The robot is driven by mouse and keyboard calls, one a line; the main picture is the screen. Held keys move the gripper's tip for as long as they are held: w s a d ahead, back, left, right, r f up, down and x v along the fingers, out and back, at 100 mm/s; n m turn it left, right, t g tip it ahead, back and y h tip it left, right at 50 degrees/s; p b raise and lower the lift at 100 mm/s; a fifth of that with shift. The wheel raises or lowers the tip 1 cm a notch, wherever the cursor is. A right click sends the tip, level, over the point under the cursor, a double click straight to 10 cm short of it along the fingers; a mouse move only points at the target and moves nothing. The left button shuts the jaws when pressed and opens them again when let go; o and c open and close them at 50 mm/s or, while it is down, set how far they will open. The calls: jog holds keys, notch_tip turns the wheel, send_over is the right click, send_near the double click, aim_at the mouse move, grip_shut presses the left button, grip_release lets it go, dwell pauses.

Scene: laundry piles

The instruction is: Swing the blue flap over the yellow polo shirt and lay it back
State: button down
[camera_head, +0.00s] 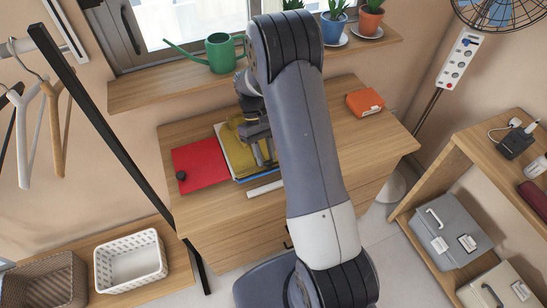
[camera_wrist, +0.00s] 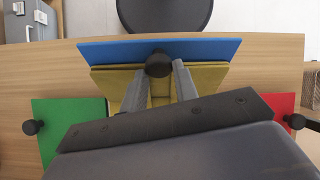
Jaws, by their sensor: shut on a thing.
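The blue flap (camera_wrist: 210,49) is a flat panel along the far edge of the yellow polo shirt (camera_wrist: 110,82) in the wrist view. A round black knob (camera_wrist: 158,64) stands on the flap's edge. My gripper (camera_wrist: 160,76) has its two grey fingers closed on this knob. In the head view, my gripper (camera_head: 264,150) is over the yellow shirt (camera_head: 234,150), and only a thin blue edge (camera_head: 246,179) of the flap shows. My arm hides the rest. I cannot tell how far the flap is tilted.
A red flap (camera_head: 198,163) with a black knob lies left of the shirt on the wooden dresser (camera_head: 345,130). A green flap (camera_wrist: 62,112) with its own knob shows in the wrist view. An orange box (camera_head: 364,102) stands at the right. A watering can (camera_head: 221,55) stands on the windowsill behind.

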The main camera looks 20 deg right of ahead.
jog(key=w, duration=0.4)
jog(key=shift+w+a+f, duration=0.1)
jog(key=shift+w+f, duration=0.15)
jog(key=shift+w, duration=0.15)
jog(key=c, duration=1.9)
grip_release()
jog(key=shift+s+d+r, duration=0.1)
jog(key=shift+s+d, duration=0.05)
jog(key=shift+d, duration=0.05)
jog(key=o, duration=0.8)
jog(key=shift+a, duration=0.1)
jog(key=b+v, duration=0.1)
jog(key=v, duration=0.9)
jog(key=shift+r+b, duration=0.3)
jog(key=shift+r, duration=0.1)
jog(key=shift+f, duration=0.1)
